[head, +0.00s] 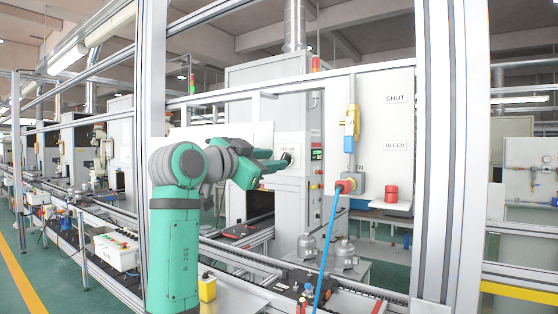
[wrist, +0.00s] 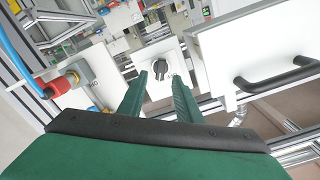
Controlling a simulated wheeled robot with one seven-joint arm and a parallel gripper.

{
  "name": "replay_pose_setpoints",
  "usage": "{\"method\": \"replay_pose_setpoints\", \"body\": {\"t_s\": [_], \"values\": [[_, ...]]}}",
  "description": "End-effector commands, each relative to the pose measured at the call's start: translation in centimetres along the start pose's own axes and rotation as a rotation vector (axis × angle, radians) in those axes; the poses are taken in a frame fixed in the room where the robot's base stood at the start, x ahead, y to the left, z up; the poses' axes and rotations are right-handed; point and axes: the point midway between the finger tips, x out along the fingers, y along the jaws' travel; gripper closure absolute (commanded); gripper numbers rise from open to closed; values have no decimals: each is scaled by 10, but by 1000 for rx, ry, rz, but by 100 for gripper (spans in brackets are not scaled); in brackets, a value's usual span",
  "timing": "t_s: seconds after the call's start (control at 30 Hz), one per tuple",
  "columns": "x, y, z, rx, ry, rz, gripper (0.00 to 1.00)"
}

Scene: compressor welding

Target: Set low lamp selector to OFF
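The lamp selector is a dark rotary knob (head: 287,158) on a light panel, with small lettering above it that is hard to read. In the wrist view the knob (wrist: 160,68) sits on a white plate, ahead of and between my two green fingertips. My gripper (head: 278,162) reaches toward it from the left in the head view. The fingers (wrist: 159,82) are apart with nothing between them but the view of the knob. I cannot tell whether a fingertip touches the knob. The knob's exact setting is too small to read.
A black handle (wrist: 275,78) on a white panel is right of my fingers. Metal frame posts (head: 433,150) stand nearby.

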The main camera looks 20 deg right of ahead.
Motion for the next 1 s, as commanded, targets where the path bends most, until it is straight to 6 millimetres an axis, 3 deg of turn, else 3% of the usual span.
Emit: {"method": "replay_pose_setpoints", "body": {"t_s": [0.1,0.3,0.67,0.8,1.0], "values": [[19,1,0,-1,-1,1,69],[37,0,0,0,0,0,69],[42,0,0,0,0,-1,69],[42,0,0,0,0,-1,100],[42,0,0,-2,-1,0,100]]}}
